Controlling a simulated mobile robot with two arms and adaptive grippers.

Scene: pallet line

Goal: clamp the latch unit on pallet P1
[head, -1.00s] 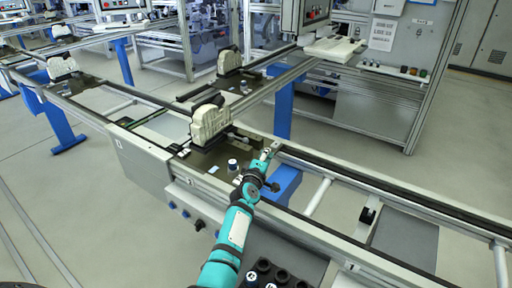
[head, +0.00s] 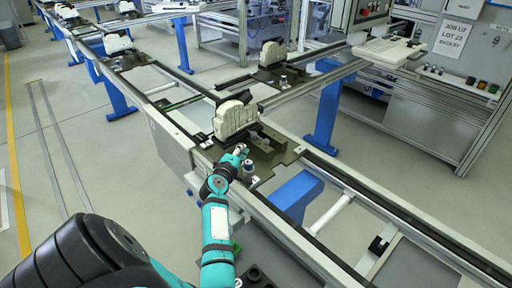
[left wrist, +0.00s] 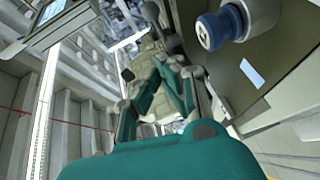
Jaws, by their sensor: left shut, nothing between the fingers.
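The cream latch unit (head: 236,117) stands upright on the dark plate of the nearest pallet (head: 277,158), which I take to be P1. A small grey clamp part (head: 262,141) lies just right of its foot. My left gripper (head: 241,150) is shut and empty, low over the pallet in front of the latch unit. I cannot tell whether it touches anything. A knob (head: 248,169) with a blue top stands right beside the gripper. The blue knob also shows in the left wrist view (left wrist: 214,30), right of my shut fingers (left wrist: 163,62). My right gripper is out of view.
The conveyor rail (head: 350,182) runs on to the lower right. Another pallet with a cream unit (head: 272,54) stands behind. The floor (head: 110,150) at left is clear.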

